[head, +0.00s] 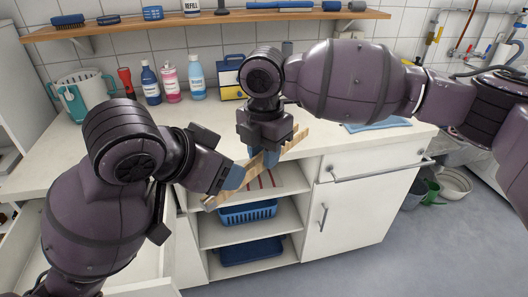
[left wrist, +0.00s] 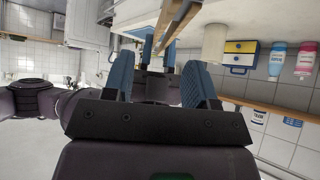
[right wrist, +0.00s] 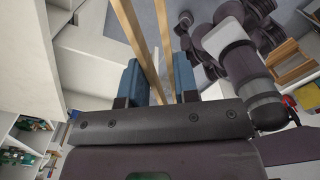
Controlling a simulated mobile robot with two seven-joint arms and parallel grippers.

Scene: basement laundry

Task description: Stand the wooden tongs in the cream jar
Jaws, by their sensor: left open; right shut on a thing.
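The wooden tongs (head: 292,142) slant over the counter's front edge; their two long arms also show in the right wrist view (right wrist: 139,45). My right gripper (head: 264,158) is shut on them near their middle. My left gripper (head: 238,178) is open beside the lower-left part of the tongs; in the left wrist view (left wrist: 158,80) its fingers are apart with nothing clearly between them. I cannot tell whether it touches the tongs. The cream jar (left wrist: 213,43) stands on the counter in the upside-down left wrist view. In the head view it is hidden, probably behind my right arm.
A blue and yellow box (head: 232,82), several bottles (head: 171,82) and a teal-handled pail (head: 83,95) stand along the back of the counter (head: 90,143). Open shelves with a blue basket (head: 248,212) are below. A blue cloth (head: 378,125) lies at right. A wall shelf (head: 215,18) runs above.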

